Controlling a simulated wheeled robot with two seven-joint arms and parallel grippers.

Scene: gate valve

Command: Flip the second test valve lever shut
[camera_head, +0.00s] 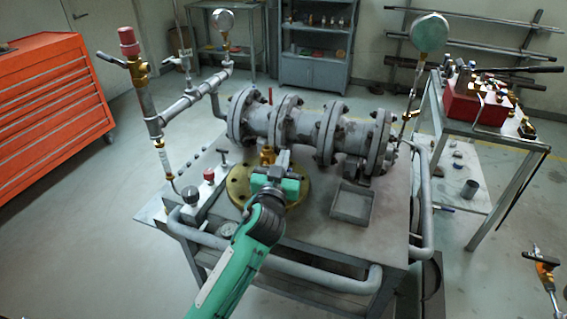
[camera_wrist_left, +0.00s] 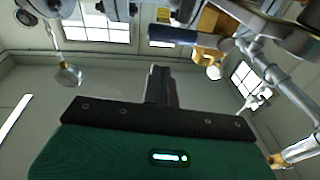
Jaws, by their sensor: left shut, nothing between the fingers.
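The gate valve assembly (camera_head: 310,128) is a grey flanged pipe body lying across the steel table. My left gripper (camera_head: 285,160) is in front of it, above a round brass-coloured flange (camera_head: 238,184). In the left wrist view its fingers (camera_wrist_left: 159,84) are shut with nothing between them. A small brass valve (camera_head: 267,155) shows just left of the gripper. In the wrist view a brass valve body (camera_wrist_left: 211,42) with a dark blue lever (camera_wrist_left: 184,36) lies beyond the fingertips, apart from them. I cannot tell which valve is the second test valve. My right gripper is not in view.
A pipe with gauges and a red-capped fitting (camera_head: 128,40) rises at left. A shallow grey tray (camera_head: 353,204) lies on the table right of my arm. A pipe rail (camera_head: 320,272) runs along the front. A side cart (camera_head: 515,141) stands at right.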

